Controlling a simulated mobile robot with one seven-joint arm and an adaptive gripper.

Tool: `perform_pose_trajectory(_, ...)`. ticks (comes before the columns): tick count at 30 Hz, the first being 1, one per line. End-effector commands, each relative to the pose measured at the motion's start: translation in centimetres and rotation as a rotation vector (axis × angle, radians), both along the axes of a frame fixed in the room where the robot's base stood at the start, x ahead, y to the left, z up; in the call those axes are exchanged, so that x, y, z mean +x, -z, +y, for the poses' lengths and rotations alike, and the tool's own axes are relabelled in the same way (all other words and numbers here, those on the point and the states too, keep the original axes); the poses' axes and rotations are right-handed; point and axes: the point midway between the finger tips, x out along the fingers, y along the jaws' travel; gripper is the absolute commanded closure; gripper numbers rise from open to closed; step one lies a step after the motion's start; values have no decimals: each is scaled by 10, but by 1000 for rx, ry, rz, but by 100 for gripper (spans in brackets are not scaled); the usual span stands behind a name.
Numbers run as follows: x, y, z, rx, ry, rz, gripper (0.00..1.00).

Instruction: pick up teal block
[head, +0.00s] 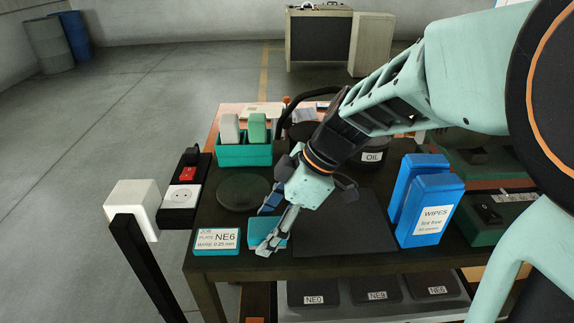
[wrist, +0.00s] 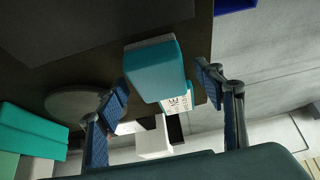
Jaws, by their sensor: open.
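The teal block (head: 281,226) lies on the dark bench top near its front edge, partly hidden by my gripper in the head view. In the wrist view the teal block (wrist: 155,72) shows whole, with a greyish edge at its upper side. My gripper (head: 268,229) is open and angled down over the block. In the wrist view, its two blue-padded fingers (wrist: 163,88) stand apart on the left and right of the block. A gap shows between the block and each finger; I cannot tell the remaining height.
A teal-edged job plate card (head: 217,240) sits left of the block. Blue wipes boxes (head: 431,210) stand right. A dark flat mat (head: 345,228) lies between.

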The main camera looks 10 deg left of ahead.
Motion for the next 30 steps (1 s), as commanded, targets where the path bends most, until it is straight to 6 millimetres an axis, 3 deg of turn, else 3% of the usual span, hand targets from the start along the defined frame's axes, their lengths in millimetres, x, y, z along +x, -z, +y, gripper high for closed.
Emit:
perform_pose_trajectory(8, 0, 3, 2, 0, 1, 0, 39)
perform_pose_trajectory(20, 0, 3, 2, 0, 1, 0, 83)
perform_pose_trajectory(30, 0, 0, 2, 1, 0, -1, 84)
